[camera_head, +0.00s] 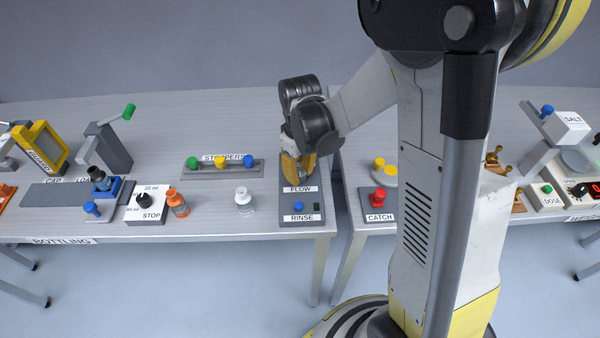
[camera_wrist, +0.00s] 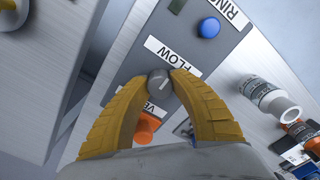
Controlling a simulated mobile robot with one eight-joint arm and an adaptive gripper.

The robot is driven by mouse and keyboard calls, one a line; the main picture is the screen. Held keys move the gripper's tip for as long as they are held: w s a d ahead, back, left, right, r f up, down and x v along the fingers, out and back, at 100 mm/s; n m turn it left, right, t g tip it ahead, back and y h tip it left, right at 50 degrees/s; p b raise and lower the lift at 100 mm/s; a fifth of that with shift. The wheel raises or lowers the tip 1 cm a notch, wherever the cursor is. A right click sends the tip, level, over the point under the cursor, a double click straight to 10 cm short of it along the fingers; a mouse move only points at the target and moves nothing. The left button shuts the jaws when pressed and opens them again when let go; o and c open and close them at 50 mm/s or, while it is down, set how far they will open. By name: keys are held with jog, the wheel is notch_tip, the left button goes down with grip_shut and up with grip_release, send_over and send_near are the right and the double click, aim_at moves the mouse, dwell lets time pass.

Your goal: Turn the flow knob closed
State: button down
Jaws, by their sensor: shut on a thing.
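The flow knob (camera_wrist: 160,82) is a small dark grey knob with a light pointer line, on a grey panel (camera_wrist: 191,20) beside the FLOW label (camera_wrist: 172,55). My gripper (camera_wrist: 159,80) is shut on the knob, one yellow finger on each side of it in the wrist view. In the head view my gripper (camera_head: 298,165) reaches down onto the same panel (camera_head: 300,208), just behind its FLOW label. The fingers hide the knob there.
A blue RINSE button (camera_wrist: 209,27) is on the same panel. An orange part (camera_wrist: 147,126) is close to my fingers. A white bottle (camera_head: 244,200) stands left of the panel. The CATCH box (camera_head: 379,217) with a red button is on the neighbouring table, across a gap.

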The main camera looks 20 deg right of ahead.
aim_at(300, 172)
jog(key=c, duration=1.1)
grip_release()
jog(key=shift+r, duration=0.1)
notch_tip(300, 172, up, 12)
jog(key=shift+f, duration=0.1)
jog(key=s+r+m+t, duration=0.2)
jog(key=s, duration=0.2)
jog(key=s+r+m+t, duration=0.1)
jog(key=s+t, duration=0.1)
jog(key=s, duration=0.2)
jog(key=s+r+m+t, duration=0.2)
jog(key=s+t, duration=0.1)
jog(key=s, duration=0.1)
jog(key=shift+s+r+m, duration=0.3)
jog(key=shift+s+r, duration=0.05)
jog(key=shift+s, duration=0.05)
